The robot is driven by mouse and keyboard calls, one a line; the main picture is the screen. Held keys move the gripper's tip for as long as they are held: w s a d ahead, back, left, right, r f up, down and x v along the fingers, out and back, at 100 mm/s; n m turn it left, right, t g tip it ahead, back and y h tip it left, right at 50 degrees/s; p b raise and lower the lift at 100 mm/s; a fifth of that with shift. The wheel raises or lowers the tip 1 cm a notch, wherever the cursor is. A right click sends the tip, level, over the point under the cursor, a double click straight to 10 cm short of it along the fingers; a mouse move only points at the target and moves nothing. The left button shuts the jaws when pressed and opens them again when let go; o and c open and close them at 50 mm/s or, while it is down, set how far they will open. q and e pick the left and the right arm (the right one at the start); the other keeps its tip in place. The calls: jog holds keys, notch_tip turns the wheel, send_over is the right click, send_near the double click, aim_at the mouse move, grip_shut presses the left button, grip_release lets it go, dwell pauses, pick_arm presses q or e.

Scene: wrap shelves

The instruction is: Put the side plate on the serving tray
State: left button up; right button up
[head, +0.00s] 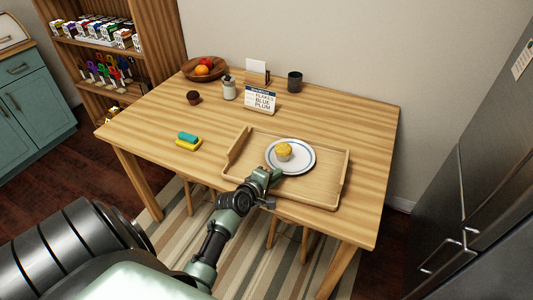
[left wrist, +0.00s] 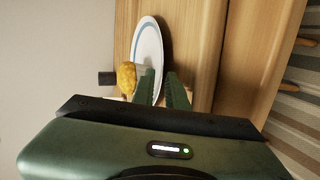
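The side plate (head: 303,158), white with a blue ring, lies on the wooden serving tray (head: 327,182) near the table's front edge. A yellow-topped muffin (head: 284,150) sits on the plate. My left gripper (head: 272,177) is at the plate's near left rim, over the tray. In the left wrist view the plate (left wrist: 149,38) passes behind one finger, and the muffin (left wrist: 126,78) is beside it. The gripper's fingers (left wrist: 164,88) stand apart with a gap, and the plate's edge shows between them. My right gripper is not in view.
On the table (head: 345,115) stand a fruit bowl (head: 204,68), a brown cup (head: 193,97), a jar (head: 229,90), a sign (head: 260,100) and a dark cup (head: 294,81). A sponge (head: 188,139) lies left of the tray. A fridge (head: 470,180) is at right.

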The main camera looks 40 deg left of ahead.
pick_arm(q)
jog(key=v, duration=0.9)
